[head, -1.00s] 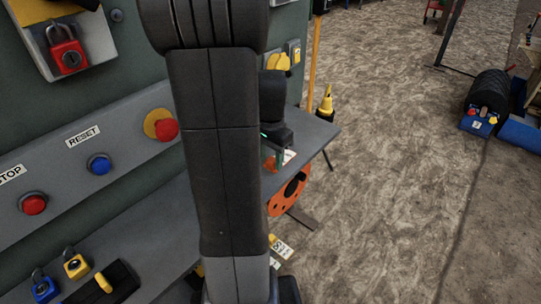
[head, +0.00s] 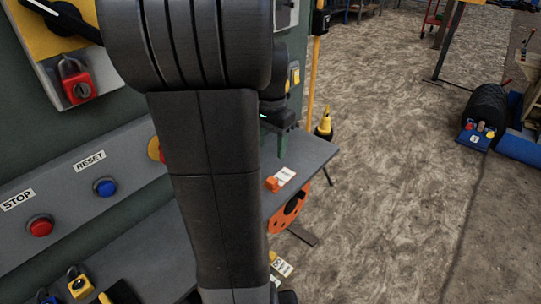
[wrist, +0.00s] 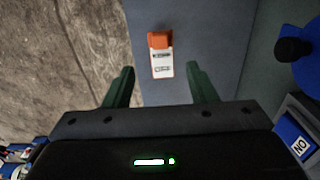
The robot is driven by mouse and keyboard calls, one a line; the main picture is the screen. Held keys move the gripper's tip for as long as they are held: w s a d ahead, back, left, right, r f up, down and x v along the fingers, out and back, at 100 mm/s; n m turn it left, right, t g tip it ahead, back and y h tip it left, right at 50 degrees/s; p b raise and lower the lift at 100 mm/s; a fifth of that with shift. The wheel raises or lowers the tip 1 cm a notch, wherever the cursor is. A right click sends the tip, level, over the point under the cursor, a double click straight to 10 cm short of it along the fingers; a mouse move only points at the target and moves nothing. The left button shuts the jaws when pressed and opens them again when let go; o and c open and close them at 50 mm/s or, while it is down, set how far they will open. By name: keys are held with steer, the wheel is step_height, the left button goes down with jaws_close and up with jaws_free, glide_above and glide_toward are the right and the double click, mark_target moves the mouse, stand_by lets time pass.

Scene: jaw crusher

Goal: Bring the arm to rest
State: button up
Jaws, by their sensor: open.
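My gripper (head: 275,142) shows partly behind my dark arm in the head view, above the right end of the grey shelf. In the wrist view, its two green fingers (wrist: 160,70) are spread apart with nothing held between them. An orange-and-white tagged piece (wrist: 161,62) lies on the grey shelf (wrist: 205,30) below and just ahead of the fingers, apart from them. It also shows on the shelf in the head view (head: 272,184). My arm stands upright across the middle of the head view and hides part of the panel.
A yellow padlock (head: 79,284) lies on the shelf. An orange hasp (head: 290,210) hangs below the shelf's right end.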

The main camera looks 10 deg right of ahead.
steer(key=shift+r, duration=0.95)
steer(key=shift+f, duration=0.1)
step_height(320, 180, down, 14)
steer(key=b, duration=0.3)
steer(key=shift+r, duration=0.4)
steer(key=shift+f, duration=0.1)
